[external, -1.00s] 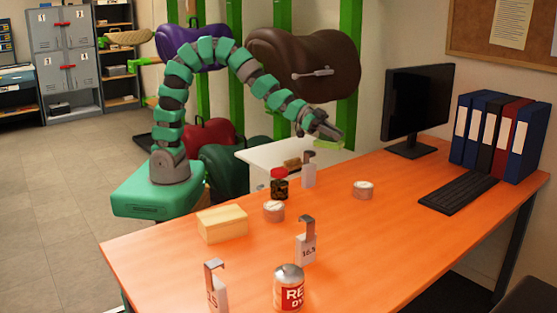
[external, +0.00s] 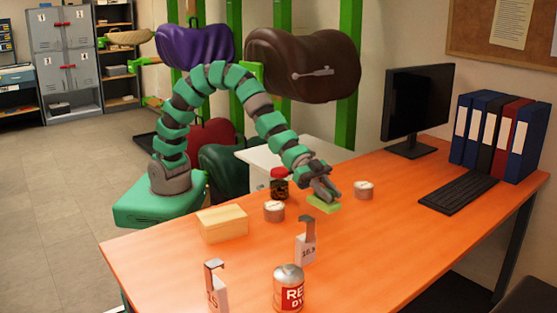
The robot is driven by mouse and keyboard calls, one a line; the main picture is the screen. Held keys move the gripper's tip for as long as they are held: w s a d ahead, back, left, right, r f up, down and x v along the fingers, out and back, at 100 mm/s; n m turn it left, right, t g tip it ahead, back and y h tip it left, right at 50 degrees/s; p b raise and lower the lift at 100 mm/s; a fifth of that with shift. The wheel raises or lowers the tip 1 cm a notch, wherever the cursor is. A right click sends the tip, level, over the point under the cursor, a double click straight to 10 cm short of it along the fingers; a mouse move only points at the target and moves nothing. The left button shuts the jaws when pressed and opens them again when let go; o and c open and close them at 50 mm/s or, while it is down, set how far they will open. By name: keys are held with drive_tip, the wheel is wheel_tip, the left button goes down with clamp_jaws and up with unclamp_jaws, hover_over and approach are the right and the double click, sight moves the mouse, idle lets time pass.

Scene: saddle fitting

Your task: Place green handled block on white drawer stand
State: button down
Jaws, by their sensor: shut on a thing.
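My gripper (external: 328,196) is shut on the green block (external: 323,205), at the far part of the orange table. The block is at or just above the tabletop; I cannot tell whether it touches. The jaws cover its handle. The white drawer stand (external: 262,152) is behind the table's far edge, left of my gripper. My arm crosses in front of the stand's right part and hides some of its top.
A red-lidded jar (external: 280,186) and a round tin (external: 274,211) stand left of the block; another tin (external: 364,189) stands close on its right. A tan box (external: 222,223), a hooked tag (external: 306,248) and a can (external: 288,288) are nearer. The table's (external: 400,225) right-middle is clear.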

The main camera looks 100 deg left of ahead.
sight(312, 202)
wheel_tip(312, 202, down, 9)
drive_tip(key=b, duration=0.3)
drive_tip(key=shift+a+f, duration=0.1)
drive_tip(key=shift+f, duration=0.1)
drive_tip(key=shift+r, duration=0.1)
drive_tip(key=c, duration=1.2)
unclamp_jaws()
drive_tip(key=shift+r, duration=0.1)
drive_tip(key=p+v, duration=0.2)
drive_tip(key=v, duration=0.5)
drive_tip(key=shift+s+a, duration=0.15)
